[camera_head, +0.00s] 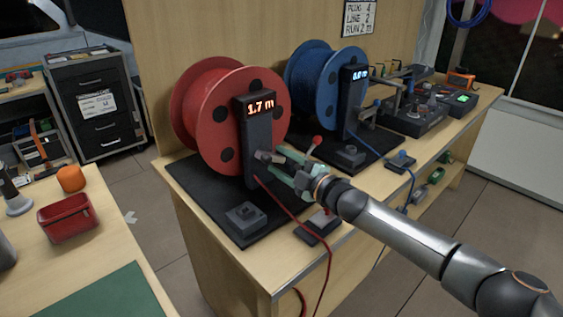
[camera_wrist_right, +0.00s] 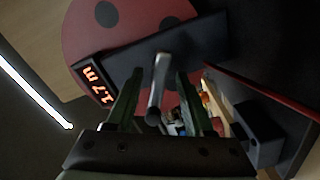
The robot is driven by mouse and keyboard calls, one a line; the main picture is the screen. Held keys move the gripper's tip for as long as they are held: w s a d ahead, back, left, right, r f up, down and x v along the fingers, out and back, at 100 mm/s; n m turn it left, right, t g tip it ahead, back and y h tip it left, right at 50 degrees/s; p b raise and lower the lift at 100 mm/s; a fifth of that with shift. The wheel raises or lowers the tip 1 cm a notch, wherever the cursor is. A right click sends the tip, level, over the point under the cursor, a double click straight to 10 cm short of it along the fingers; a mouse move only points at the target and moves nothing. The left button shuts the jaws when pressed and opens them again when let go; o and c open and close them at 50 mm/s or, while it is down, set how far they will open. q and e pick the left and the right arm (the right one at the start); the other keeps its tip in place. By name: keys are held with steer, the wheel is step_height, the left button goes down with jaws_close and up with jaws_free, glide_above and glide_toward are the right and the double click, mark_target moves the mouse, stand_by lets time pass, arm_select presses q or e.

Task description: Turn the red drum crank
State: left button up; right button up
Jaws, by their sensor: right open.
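The red drum (camera_head: 212,118) stands upright on a black base (camera_head: 205,195) on the bench; it also shows in the right wrist view (camera_wrist_right: 125,30). A dark post in front of it carries a lit display (camera_head: 260,107) reading 1.7 m. The grey crank (camera_head: 265,156) is on the lower part of this post, partly hidden by my right gripper (camera_head: 282,165). In the right wrist view the crank handle (camera_wrist_right: 158,85) lies between the open green fingers and points toward the palm. Whether a finger touches it I cannot tell. My left gripper is not in view.
A blue drum (camera_head: 314,80) with its own display stands to the right of the red one. A red cable (camera_head: 300,220) runs down over the bench edge. A small grey box (camera_head: 245,218) sits on the black base. A red bin (camera_head: 68,218) is on the left table.

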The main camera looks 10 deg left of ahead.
steer(key=shift+s+d, duration=0.3)
steer(key=shift+d, duration=0.1)
steer(key=p+v, duration=0.2)
steer(key=v, duration=0.9)
steer(key=shift+s+d, duration=0.2)
